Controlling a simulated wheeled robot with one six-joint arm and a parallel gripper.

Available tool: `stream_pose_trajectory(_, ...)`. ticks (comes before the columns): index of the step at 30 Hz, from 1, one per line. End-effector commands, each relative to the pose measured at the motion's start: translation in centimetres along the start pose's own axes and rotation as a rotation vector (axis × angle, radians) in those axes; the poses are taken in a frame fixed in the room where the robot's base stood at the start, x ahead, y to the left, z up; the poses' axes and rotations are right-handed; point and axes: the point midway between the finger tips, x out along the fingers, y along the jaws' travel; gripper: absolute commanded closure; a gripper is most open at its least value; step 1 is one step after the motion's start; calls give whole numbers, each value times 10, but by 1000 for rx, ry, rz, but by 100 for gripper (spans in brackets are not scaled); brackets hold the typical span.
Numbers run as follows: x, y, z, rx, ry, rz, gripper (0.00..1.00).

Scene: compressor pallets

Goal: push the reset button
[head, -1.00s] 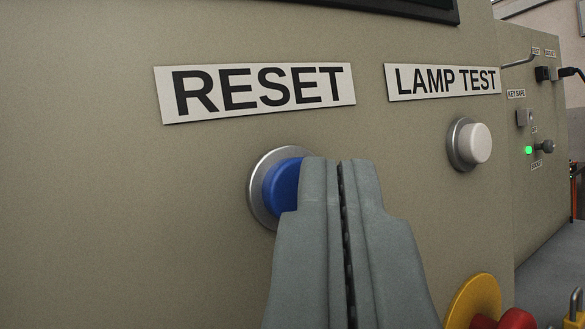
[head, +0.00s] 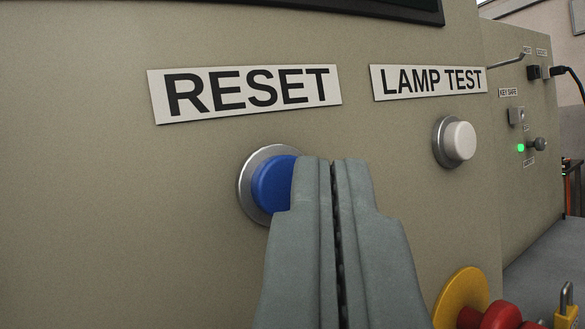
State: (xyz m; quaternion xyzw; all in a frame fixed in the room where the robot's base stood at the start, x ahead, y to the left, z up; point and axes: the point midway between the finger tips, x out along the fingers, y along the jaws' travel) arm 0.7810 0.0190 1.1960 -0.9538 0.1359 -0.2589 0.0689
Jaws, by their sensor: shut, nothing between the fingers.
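The reset button (head: 272,183) is a blue round cap in a silver ring on a beige panel. The RESET label (head: 245,92) is above it. My gripper (head: 332,165) is shut and empty. Its fingertips are in front of the right part of the blue cap and hide that part. I cannot tell whether the tips touch the cap.
A white lamp test button (head: 460,141) sits to the right under the LAMP TEST label (head: 430,80). A red knob (head: 500,317) on a yellow disc (head: 462,294) and a padlock (head: 567,312) are at lower right. A key safe panel (head: 535,130) with a green light stands farther right.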

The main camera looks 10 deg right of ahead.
Motion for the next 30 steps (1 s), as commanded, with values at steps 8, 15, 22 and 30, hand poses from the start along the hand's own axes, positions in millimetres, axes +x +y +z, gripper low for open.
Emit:
stream_pose_trajectory(8,-6,4,-5,0,1,0,100)
stream_pose_trajectory(15,-6,4,-5,0,1,0,100)
stream_pose_trajectory(22,-15,11,-12,0,1,0,100)
stream_pose_trajectory(30,-30,22,-23,0,2,1,100)
